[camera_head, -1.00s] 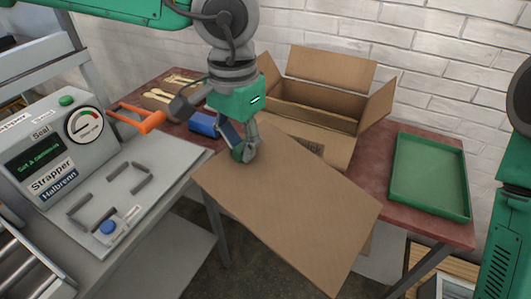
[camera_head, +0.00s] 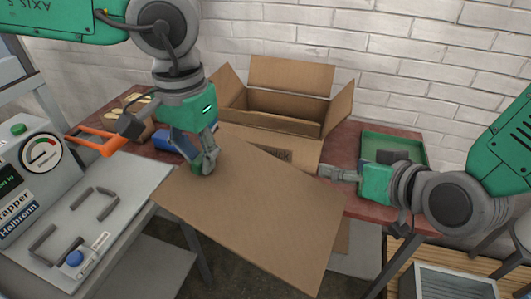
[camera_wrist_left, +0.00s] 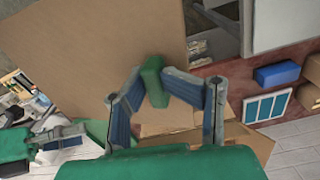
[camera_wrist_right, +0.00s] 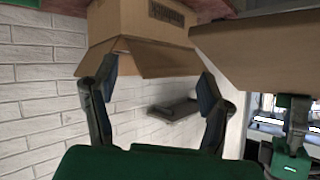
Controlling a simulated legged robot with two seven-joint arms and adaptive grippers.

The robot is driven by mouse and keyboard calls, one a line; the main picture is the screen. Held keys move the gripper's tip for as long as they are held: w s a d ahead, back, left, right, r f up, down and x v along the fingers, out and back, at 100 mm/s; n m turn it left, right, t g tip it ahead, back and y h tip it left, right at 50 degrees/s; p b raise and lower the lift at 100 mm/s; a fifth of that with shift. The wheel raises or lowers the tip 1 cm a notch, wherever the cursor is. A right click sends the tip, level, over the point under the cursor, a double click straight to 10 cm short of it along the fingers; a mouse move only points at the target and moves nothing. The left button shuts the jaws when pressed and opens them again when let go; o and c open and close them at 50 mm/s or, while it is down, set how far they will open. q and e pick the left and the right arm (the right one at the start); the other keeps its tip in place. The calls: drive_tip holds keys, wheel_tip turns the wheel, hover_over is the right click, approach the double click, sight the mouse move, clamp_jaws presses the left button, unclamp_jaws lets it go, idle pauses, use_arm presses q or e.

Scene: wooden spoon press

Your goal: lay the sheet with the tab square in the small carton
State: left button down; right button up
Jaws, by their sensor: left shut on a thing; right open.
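The sheet (camera_head: 262,215) is a large flat brown cardboard panel, held tilted in front of the small carton (camera_head: 285,106). The carton stands open on the table with its flaps spread; the sheet is outside it and hides part of its front. My left gripper (camera_head: 205,166) is shut on the green tab (camera_wrist_left: 153,82) at the sheet's edge. My right gripper (camera_head: 326,172) is open and empty, close to the sheet's right edge. In the right wrist view the carton (camera_wrist_right: 140,22) and the sheet (camera_wrist_right: 262,50) lie beyond its spread fingers.
A green tray (camera_head: 412,142) is on the table at the right, with a dark shape over it. A blue box (camera_head: 168,141) and wooden spoons (camera_head: 130,100) are at the left. The strapper machine (camera_head: 25,165) stands far left. A brick wall is behind.

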sight(302, 183)
drive_tip(key=s+a+r+n+y, duration=0.1)
drive_tip(key=a, duration=0.1)
drive_tip(key=s+a+r+n+g+y, duration=0.1)
drive_tip(key=a+r, duration=0.1)
drive_tip(key=a, duration=0.1)
drive_tip(key=s+a+r+n+y, duration=0.1)
drive_tip(key=a+n, duration=0.1)
drive_tip(key=a, duration=0.1)
drive_tip(key=shift+a+r+g+y, duration=0.15)
drive_tip(key=shift+r+g+y, duration=0.1)
drive_tip(key=shift+g+y, duration=0.15)
drive_tip(key=s+a+r+n+g+y, duration=0.1)
drive_tip(key=a, duration=0.1)
drive_tip(key=s+a+r+n+g, duration=0.1)
drive_tip(key=s+a+r+n, duration=0.1)
drive_tip(key=s+a+r+n+y, duration=0.1)
drive_tip(key=a+n, duration=0.1)
drive_tip(key=shift+s+r+g+y, duration=0.25)
drive_tip(key=shift+g+y, duration=0.05)
drive_tip(key=shift+g, duration=0.1)
drive_tip(key=shift+a+n, duration=0.3)
drive_tip(key=x, duration=1)
drive_tip(key=shift+w+a+f, duration=0.15)
drive_tip(key=shift+a, duration=0.2)
drive_tip(key=shift+w+a+f, duration=0.15)
drive_tip(key=shift+w+a, duration=0.05)
drive_tip(key=shift+a, duration=0.1)
use_arm(q)
drive_tip(key=shift+d, duration=0.1)
